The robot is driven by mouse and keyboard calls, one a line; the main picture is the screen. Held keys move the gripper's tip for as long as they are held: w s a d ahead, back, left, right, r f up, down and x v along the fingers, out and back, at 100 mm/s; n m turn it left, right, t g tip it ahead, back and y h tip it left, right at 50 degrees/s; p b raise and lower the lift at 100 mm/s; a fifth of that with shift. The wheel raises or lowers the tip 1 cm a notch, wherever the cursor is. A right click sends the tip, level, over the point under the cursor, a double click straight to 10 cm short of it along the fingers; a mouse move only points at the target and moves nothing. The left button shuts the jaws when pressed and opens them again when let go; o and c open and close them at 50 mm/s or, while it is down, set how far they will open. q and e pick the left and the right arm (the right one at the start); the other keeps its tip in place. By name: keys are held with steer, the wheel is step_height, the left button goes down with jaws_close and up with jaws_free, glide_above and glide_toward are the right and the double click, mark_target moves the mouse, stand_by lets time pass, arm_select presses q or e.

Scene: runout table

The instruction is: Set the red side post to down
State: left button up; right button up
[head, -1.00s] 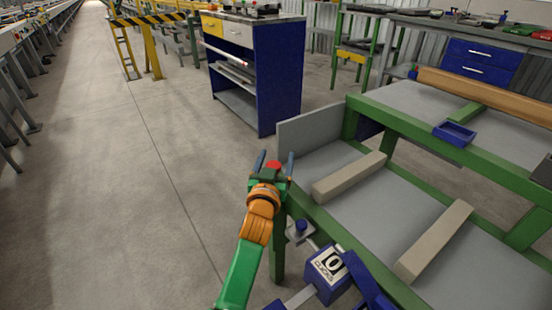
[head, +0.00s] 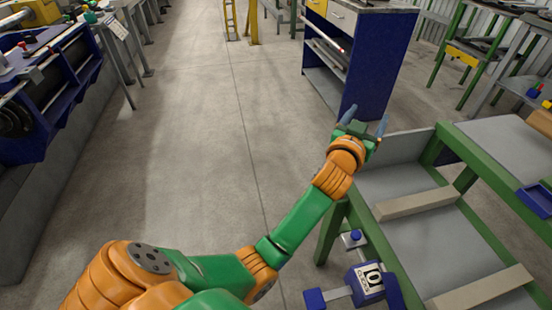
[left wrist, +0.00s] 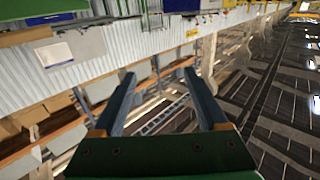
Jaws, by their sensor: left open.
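My left gripper (head: 366,118) is open and empty at the far left corner of the green-framed runout table (head: 395,152). It covers part of that corner. The left wrist view shows its two fingers (left wrist: 160,82) spread apart, with nothing between them. I see no red side post in the head view now; it may be hidden behind the gripper and wrist. A blue-capped post (head: 355,237) stands at the table's near left side. My right gripper is not in view.
Wooden bars (head: 415,203) lie across the grey top. A blue cabinet (head: 375,60) stands behind, and a blue machine (head: 75,75) is at the left. The floor between is clear.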

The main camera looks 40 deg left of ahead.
arm_select(q)
steer(key=s+r, duration=0.2)
steer(key=s, duration=0.5)
steer(key=s+f+m+g+h, duration=0.1)
steer(key=s+f+g, duration=0.6)
steer(key=s+f, duration=0.5)
steer(key=s+f+m+g+h+p, duration=0.1)
steer(key=s+f+m+g, duration=0.1)
steer(key=s+f+g, duration=0.5)
steer(key=s+f, duration=0.5)
steer(key=f, duration=0.6)
steer(key=shift+s+a, duration=0.25)
steer(key=shift+s, duration=0.15)
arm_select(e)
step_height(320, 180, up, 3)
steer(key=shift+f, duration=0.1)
arm_select(q)
steer(key=shift+f, duration=0.1)
